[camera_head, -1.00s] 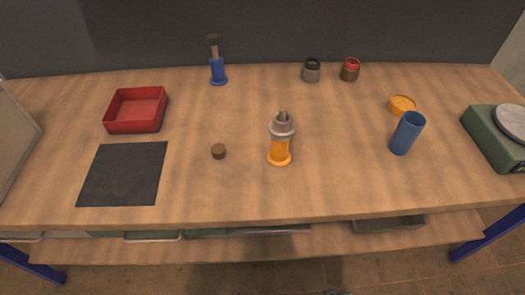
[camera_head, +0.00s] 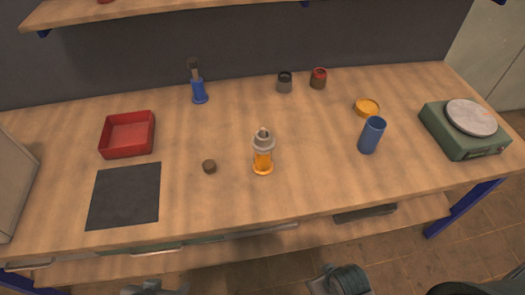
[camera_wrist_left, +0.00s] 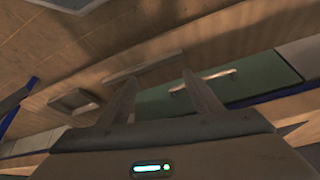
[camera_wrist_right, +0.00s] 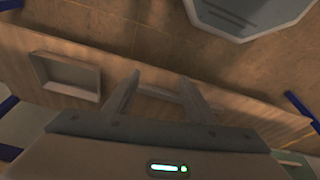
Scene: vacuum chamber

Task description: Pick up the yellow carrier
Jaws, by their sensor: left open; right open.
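The yellow carrier (camera_head: 263,167) stands upright near the middle of the table in the head view, an orange-yellow base and body with a grey rounded top. My left gripper (camera_head: 152,287) shows only in part at the bottom edge of the head view, in front of the table and well away from the carrier. In the left wrist view the left gripper (camera_wrist_left: 158,75) is open with nothing between its fingers. In the right wrist view the right gripper (camera_wrist_right: 160,76) is also open and empty. Neither wrist view shows the carrier.
Around the carrier are a small brown disc (camera_head: 209,166), blue cup (camera_head: 370,137), yellow disc (camera_head: 367,107), grey jar (camera_head: 285,84), red-topped jar (camera_head: 318,79) and blue-handled tool (camera_head: 199,93). A red tray (camera_head: 127,151) and black mat (camera_head: 110,204) lie left; a green scale (camera_head: 456,138) stands right.

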